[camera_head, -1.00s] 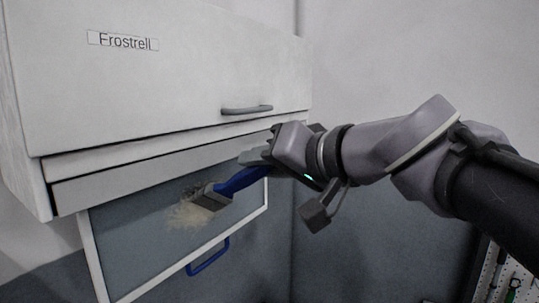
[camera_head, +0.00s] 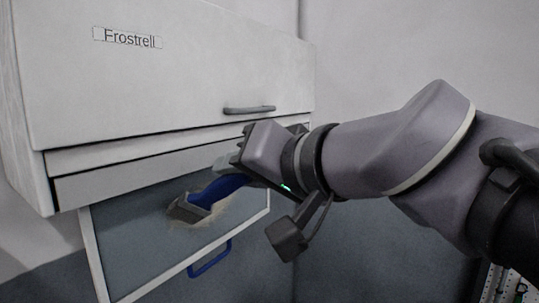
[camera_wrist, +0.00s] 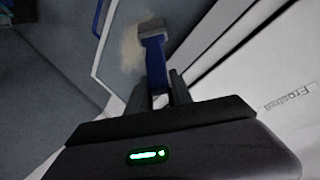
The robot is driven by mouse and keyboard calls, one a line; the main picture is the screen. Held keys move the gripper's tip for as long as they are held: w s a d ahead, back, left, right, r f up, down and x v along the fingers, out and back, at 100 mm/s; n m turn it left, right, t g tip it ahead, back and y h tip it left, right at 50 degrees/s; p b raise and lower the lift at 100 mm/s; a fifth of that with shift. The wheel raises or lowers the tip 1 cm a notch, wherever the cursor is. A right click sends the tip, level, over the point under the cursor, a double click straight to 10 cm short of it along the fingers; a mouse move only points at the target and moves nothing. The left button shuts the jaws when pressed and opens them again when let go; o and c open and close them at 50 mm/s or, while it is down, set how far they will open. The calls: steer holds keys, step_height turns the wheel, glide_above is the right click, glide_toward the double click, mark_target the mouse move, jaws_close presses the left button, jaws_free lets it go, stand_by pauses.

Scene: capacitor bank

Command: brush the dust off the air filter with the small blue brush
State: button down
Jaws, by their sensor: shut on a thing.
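The air filter (camera_head: 130,231) is a grey panel in a white frame with a blue handle (camera_head: 209,259), hanging below the white cabinet unit. My gripper (camera_head: 228,172) is shut on the small blue brush (camera_head: 212,190). The brush head (camera_head: 187,209) is over the filter panel and appears to touch it. A tan dust patch (camera_head: 210,216) shows around and below the brush head, partly hidden by it. In the wrist view the blue brush (camera_wrist: 155,62) extends from between the jaws (camera_wrist: 163,95), its bristles beside the dust patch (camera_wrist: 131,47).
The white cabinet unit (camera_head: 170,80), labelled Frostrell and with a grey handle (camera_head: 249,110), stands directly above the filter and gripper. A pegboard with tools (camera_head: 505,285) is at the lower right. The wall to the right is bare.

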steer(key=shift+s+r, duration=0.1)
steer(key=shift+s, duration=0.05)
steer(key=shift+f+b, duration=0.75)
steer(key=shift+b, duration=0.35)
steer(key=shift+r, duration=0.1)
steer(key=shift+w+d, duration=0.2)
steer(key=shift+w, duration=0.2)
steer(key=shift+w+d+b, duration=0.55)
steer(key=shift+w+d, duration=0.2)
steer(key=shift+w, duration=0.2)
